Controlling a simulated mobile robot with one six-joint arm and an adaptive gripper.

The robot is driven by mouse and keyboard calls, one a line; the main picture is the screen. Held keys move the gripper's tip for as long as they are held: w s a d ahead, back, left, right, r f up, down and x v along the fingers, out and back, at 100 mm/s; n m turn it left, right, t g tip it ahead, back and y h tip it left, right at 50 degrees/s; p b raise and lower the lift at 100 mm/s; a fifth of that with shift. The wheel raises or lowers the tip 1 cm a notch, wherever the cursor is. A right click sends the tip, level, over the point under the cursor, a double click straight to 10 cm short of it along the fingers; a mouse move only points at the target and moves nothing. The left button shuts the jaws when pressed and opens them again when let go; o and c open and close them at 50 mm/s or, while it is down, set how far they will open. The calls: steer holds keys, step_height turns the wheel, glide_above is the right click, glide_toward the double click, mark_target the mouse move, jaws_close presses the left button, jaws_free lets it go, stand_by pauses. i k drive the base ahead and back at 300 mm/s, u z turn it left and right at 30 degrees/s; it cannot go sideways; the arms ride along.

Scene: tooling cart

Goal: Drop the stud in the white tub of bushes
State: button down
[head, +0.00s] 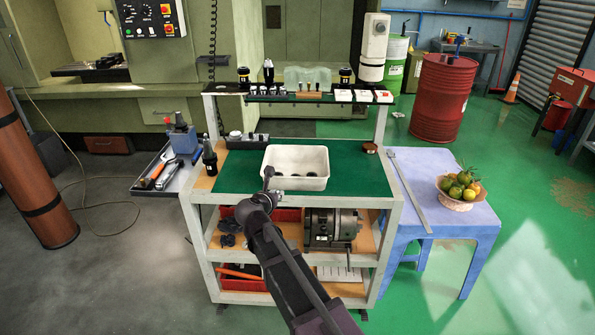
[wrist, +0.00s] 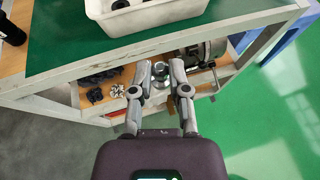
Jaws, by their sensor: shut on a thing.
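The white tub (head: 296,184) stands on the green top of the cart, with a few dark bushes (head: 299,175) inside. In the wrist view the tub (wrist: 152,19) is at the top, partly cut off by the frame edge. My gripper (head: 267,184) is in front of the cart's near edge, just short of the tub in the picture. In the wrist view my gripper (wrist: 160,74) is shut on a small grey metal piece, the stud (wrist: 160,68), between its fingertips. Most of the stud is hidden by the fingers, and it is apart from the tub.
A grey switch box (head: 247,140) and a dark tool holder (head: 209,157) stand left of the tub. A small round brown tin (head: 369,148) is to its right. A raised shelf (head: 315,98) with small items crosses the back.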

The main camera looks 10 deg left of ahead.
mark_target(296, 168)
steer(key=i, duration=0.95)
steer(key=z, duration=0.05)
